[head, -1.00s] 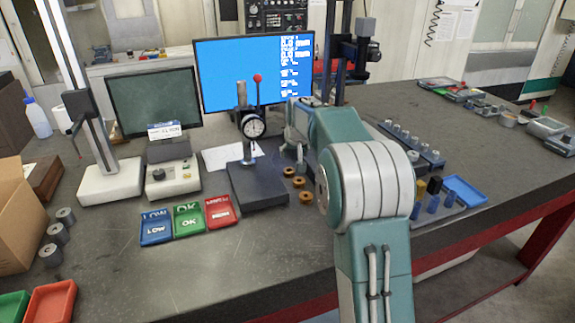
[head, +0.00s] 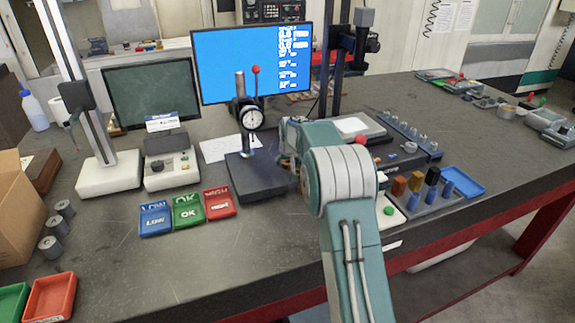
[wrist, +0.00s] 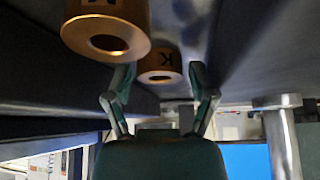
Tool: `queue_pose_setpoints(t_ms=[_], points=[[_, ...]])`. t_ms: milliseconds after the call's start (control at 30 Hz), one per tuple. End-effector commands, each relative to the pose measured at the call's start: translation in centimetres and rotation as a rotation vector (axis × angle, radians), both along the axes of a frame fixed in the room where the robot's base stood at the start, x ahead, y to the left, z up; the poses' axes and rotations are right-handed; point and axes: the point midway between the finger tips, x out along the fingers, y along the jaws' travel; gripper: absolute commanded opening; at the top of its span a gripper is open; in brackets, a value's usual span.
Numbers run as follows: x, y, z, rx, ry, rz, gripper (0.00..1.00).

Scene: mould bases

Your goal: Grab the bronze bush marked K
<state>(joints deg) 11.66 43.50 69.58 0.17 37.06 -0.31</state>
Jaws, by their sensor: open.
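A bronze bush marked K (wrist: 160,66) shows in the wrist view, its letter upside down and its round hole visible. It stands between the two fingers of my gripper (wrist: 162,82), beyond their tips as seen here. The fingers are spread open with nothing held. A second bronze bush (wrist: 107,32) looms larger and nearer at the upper left; its marking is cut by the picture edge and cannot be read for sure. In the head view my arm hides the bushes and most of my gripper.
The dial gauge stand (head: 252,120) with its dark base (head: 262,182) is close to the left of my arm's end. Blue, green and red trays (head: 187,212) lie left of it. A rack of coloured plugs (head: 432,177) and a blue tray (head: 463,183) are at the right.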

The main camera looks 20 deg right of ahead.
Motion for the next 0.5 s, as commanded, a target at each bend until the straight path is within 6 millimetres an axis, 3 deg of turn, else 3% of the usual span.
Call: queue_pose_setpoints(t_ms=[133,300,500], points=[[0.0,0.0,0.07,0.0,-0.001,0.0,0.73],[-0.01,0.0,0.05,0.0,0.0,0.0,0.0],[0.01,0.01,0.06,0.0,-0.001,0.0,0.0]])
